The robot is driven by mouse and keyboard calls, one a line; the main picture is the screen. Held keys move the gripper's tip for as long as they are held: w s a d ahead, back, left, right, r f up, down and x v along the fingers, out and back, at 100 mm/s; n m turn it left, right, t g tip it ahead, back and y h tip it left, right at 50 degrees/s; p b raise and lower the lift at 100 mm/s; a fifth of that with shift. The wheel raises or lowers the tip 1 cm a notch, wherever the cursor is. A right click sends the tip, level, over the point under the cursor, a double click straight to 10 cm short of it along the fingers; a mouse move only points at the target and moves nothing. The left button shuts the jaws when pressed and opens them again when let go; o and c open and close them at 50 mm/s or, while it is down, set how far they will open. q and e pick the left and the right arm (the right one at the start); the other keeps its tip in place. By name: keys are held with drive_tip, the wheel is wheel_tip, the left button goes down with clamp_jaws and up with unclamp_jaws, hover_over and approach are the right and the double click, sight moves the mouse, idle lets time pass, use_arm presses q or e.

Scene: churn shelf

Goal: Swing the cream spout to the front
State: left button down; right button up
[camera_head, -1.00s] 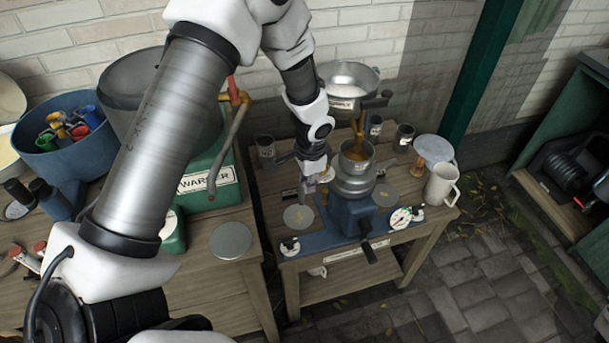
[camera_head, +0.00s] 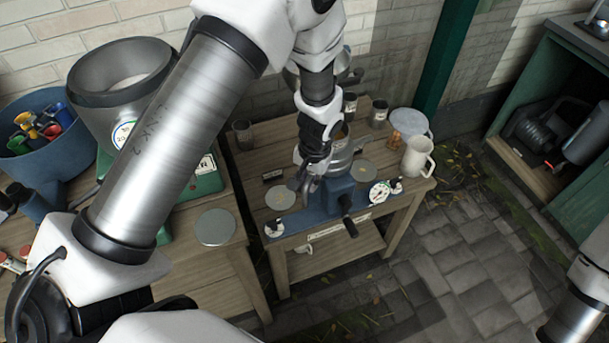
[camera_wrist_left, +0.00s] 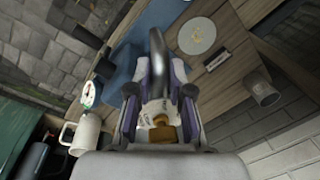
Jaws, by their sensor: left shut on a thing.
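The cream separator stands on the wooden table, with a blue base (camera_head: 316,216) and a steel bowl (camera_head: 341,160) that my left arm partly covers. My left gripper (camera_head: 311,182) is low beside the bowl on its left front side. In the left wrist view, the purple-padded fingers of the gripper (camera_wrist_left: 158,82) are shut on a dark grey curved spout (camera_wrist_left: 157,48), which I take for the cream spout. Its joint with the separator is hidden. My right gripper is out of view.
A crank handle (camera_head: 348,226) sticks out at the front. The green-based machine (camera_head: 207,182) stands at left.

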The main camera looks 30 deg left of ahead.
use_arm(q)
drive_tip(key=shift+s+f, duration=0.1)
drive_tip(key=shift+s, duration=0.05)
drive_tip(key=c, duration=1.2)
unclamp_jaws()
drive_tip(key=shift+o, duration=0.7)
drive_tip(key=shift+d, duration=0.1)
wheel_tip(320, 180, up, 12)
drive_tip(key=d, duration=0.1)
drive_tip(key=shift+d, duration=0.2)
